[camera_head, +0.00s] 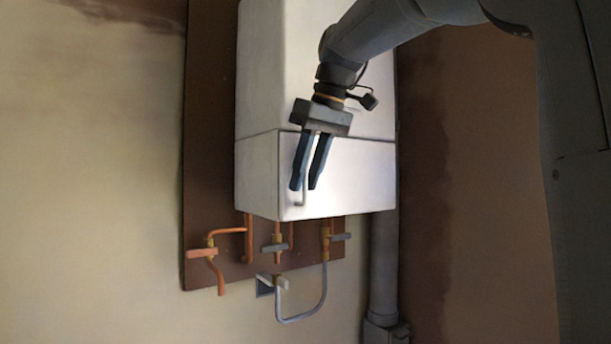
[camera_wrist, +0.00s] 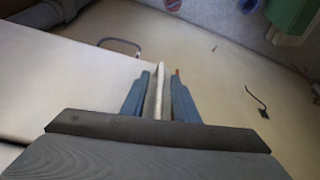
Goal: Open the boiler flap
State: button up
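The white boiler (camera_head: 262,60) hangs on a brown board on the wall. Its flap (camera_head: 350,180) is the lower front panel and looks shut, flush with the upper casing. A thin pale bar handle (camera_head: 301,204) stands off the flap's left part. My gripper (camera_head: 304,188) points down in front of the flap, its two dark blue fingers on either side of the handle. In the wrist view, the handle (camera_wrist: 158,90) runs between the fingers with narrow gaps beside it. The gripper (camera_wrist: 158,80) looks open around the handle; firm contact is not visible.
Copper pipes with valves (camera_head: 210,252) and a grey looped hose (camera_head: 305,315) hang below the boiler. A grey vertical pipe (camera_head: 384,265) stands at its right. In the wrist view, a green object (camera_wrist: 290,14) lies at the upper right. The left wall is bare.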

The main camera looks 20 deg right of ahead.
jog(key=shift+f, duration=0.15)
grip_shut()
dwell(1.4)
